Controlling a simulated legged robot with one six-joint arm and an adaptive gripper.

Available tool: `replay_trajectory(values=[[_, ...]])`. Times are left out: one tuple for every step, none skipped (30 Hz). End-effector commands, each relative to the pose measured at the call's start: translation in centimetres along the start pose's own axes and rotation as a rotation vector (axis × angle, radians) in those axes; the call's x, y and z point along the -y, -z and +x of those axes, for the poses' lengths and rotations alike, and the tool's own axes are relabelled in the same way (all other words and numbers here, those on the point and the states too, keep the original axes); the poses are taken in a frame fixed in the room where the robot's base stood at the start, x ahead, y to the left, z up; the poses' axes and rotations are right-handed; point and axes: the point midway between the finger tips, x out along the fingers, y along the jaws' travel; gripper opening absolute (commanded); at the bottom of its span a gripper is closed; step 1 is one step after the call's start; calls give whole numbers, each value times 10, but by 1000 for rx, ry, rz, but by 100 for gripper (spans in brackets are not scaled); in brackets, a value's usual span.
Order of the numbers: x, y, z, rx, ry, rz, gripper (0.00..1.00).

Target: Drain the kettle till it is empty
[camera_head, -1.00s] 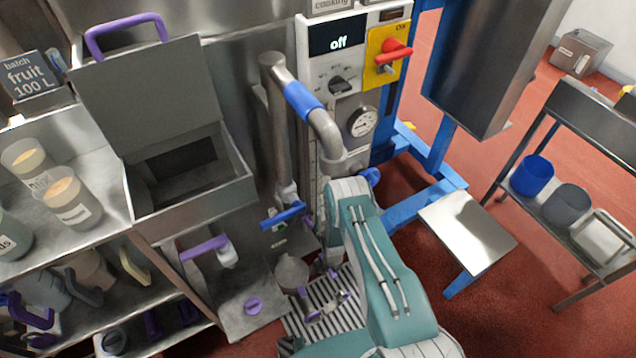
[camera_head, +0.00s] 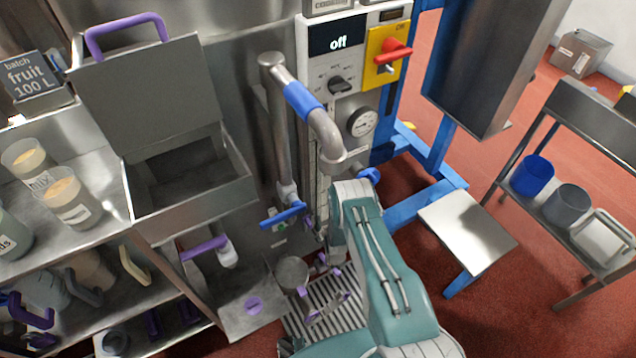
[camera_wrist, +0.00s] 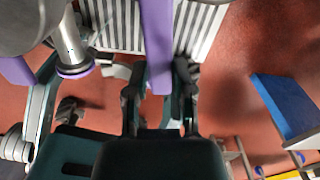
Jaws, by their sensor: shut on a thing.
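The steel wall behind the control panel (camera_head: 245,50) appears to be the kettle's side; its inside is hidden. The panel's display (camera_head: 338,43) reads "off". Low down, a grey rounded part (camera_head: 292,272) and purple parts (camera_head: 328,308) stand over a slatted grate. My gripper (camera_wrist: 160,92) is shut on a long purple bar (camera_wrist: 157,40), its dark fingers on either side. Left of the bar in the wrist view, a short steel pipe (camera_wrist: 69,42) ends in a purple ring. In the head view my arm partly hides this area. No flowing liquid is visible.
A slatted grate (camera_head: 335,320) lies below the purple parts. A blue frame (camera_head: 410,208) and small steel step (camera_head: 467,232) stand right. A pipe with a blue lever (camera_head: 283,215) is close left of my arm. Open red floor (camera_head: 560,320) lies right.

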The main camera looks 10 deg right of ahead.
Motion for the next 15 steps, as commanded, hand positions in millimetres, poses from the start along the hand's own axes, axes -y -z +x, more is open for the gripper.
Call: replay_trajectory(values=[[1,0,0,2,1,-14,0],[2,0,0,2,1,-19,0],[2,0,0,2,1,-21,0],[2,0,1,2,1,-21,0],[1,0,1,2,1,-20,0],[1,0,1,2,1,-20,0],[1,0,1,2,1,-20,0],[1,0,1,2,1,-20,0],[2,0,1,2,1,-24,0],[3,0,1,2,1,-36,0],[4,0,1,2,1,-52,0],[6,-1,1,2,2,-85,0],[8,-1,1,2,2,-113,0],[10,-1,1,2,1,-141,0],[12,-1,1,2,1,-176,0]])
